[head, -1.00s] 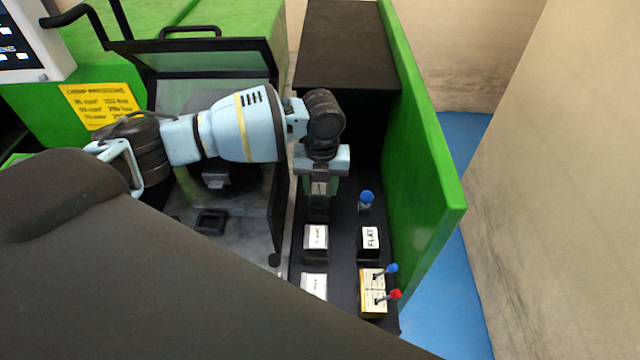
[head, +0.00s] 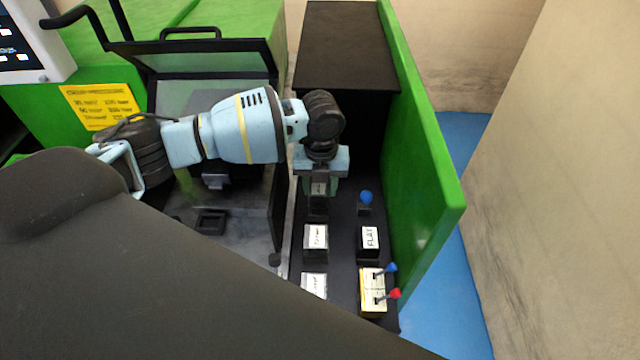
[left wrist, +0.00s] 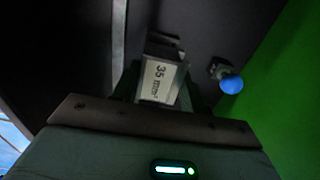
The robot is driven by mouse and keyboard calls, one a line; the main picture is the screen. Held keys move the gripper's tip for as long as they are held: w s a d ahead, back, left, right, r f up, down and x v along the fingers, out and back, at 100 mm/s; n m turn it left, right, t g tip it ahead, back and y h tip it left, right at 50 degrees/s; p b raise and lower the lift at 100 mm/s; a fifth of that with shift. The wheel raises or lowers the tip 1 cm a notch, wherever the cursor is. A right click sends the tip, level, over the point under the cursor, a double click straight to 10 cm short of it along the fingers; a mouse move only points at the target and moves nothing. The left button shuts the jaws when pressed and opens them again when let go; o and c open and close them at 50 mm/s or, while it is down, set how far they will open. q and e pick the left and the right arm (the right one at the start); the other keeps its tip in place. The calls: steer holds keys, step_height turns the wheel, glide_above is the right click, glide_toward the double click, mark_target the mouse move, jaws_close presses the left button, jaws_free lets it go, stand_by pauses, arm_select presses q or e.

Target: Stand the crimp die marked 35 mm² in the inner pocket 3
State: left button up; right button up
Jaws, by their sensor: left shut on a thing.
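My left gripper (head: 319,182) points down over the dark shelf and is shut on the crimp die (head: 319,189). In the left wrist view the die's white label (left wrist: 160,80) reads 35 mm². The die is upright between the fingers, close over the left row of the shelf; whether its foot touches the shelf is hidden. Two labelled blocks stand in the same row nearer me, one (head: 316,237) just in front of the gripper. Inside the machine a black square frame (head: 211,222) lies on the grey bed. I see no pocket number. My right gripper is not in view.
A block marked FLAT (head: 370,238), a blue knob (head: 366,198) and a yellow block with blue and red levers (head: 373,293) form the shelf's right row. A green side panel (head: 425,150) bounds the shelf. The machine's open clear guard (head: 210,72) stands left.

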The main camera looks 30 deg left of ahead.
mark_target(321, 186)
arm_select(q)
steer(key=shift+f+b, duration=0.35)
steer(key=shift+f, duration=1.05)
steer(key=o, duration=1.2)
steer(key=shift+c, duration=0.2)
steer(key=shift+d+r, duration=0.1)
steer(key=shift+r, duration=3.8)
